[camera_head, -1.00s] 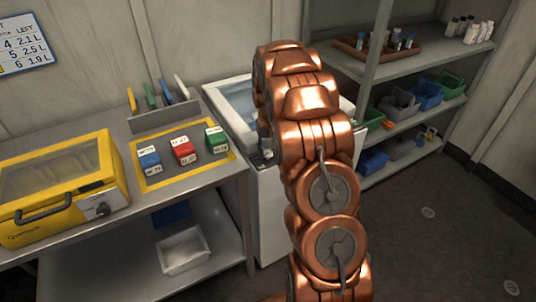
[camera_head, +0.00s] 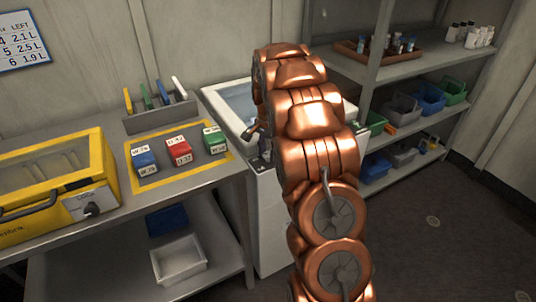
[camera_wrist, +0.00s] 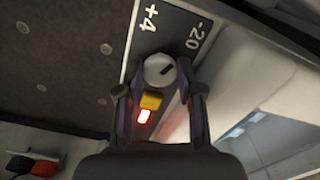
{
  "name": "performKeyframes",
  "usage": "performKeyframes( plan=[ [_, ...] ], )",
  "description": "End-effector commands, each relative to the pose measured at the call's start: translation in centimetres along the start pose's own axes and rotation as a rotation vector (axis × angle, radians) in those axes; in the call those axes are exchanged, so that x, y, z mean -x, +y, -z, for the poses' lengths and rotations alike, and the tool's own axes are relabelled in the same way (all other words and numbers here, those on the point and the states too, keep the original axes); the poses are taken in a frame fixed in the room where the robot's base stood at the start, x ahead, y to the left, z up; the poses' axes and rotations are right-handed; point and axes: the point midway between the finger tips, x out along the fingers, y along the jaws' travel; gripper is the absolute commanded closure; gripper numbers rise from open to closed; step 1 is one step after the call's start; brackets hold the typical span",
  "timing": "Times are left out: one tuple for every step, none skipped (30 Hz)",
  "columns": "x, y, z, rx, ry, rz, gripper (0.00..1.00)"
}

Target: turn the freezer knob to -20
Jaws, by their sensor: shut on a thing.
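The freezer (camera_head: 279,215) is a white chest with an open top behind and beside my arm. In the wrist view its dark panel (camera_wrist: 180,17) carries the marks +4 and -20. The round pale knob (camera_wrist: 156,66) sits below these marks. Its dark pointer line slants to the upper right, roughly toward the -20 side; I cannot tell if it is exactly on the mark. My gripper (camera_wrist: 157,80) is shut on the knob, one dark finger at each side. In the head view my arm hides most of the gripper and the knob.
A lit red-white indicator (camera_wrist: 143,117) and a yellow piece (camera_wrist: 151,101) show between the fingers. A metal bench (camera_head: 200,186) with a yellow box (camera_head: 55,190) and small coloured blocks stands left of the freezer. A shelf unit (camera_head: 425,68) with bins stands right. Open floor lies at the lower right.

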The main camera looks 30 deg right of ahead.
Motion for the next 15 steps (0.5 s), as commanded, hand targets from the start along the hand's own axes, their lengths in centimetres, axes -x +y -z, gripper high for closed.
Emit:
performKeyframes(
  plan=[
    [-0.16,0.05,0.04,-0.040,0.000,-0.001,0.98],
    [-0.14,0.05,0.05,-0.066,0.000,-0.001,0.98],
    [-0.14,0.06,0.05,-0.098,0.000,-0.001,0.98],
    [-0.13,0.06,0.06,-0.122,0.000,-0.001,0.98],
    [-0.11,0.06,0.07,-0.143,0.001,-0.001,0.98],
    [-0.11,0.06,0.07,-0.172,0.001,-0.001,0.98],
    [-0.09,0.06,0.08,-0.192,0.001,0.000,0.98],
    [-0.09,0.06,0.09,-0.212,0.001,0.000,0.98],
    [-0.08,0.06,0.09,-0.235,0.001,0.000,0.98],
    [-0.07,0.06,0.10,-0.252,0.001,0.000,0.98],
    [-0.06,0.05,0.10,-0.267,0.001,0.000,0.98],
    [-0.06,0.05,0.11,-0.286,0.001,0.000,0.98],
    [-0.05,0.05,0.11,-0.299,0.001,0.000,0.98],
    [-0.04,0.04,0.11,-0.311,0.001,0.001,0.98],
    [-0.03,0.04,0.11,-0.324,0.001,0.001,0.98]
  ],
)
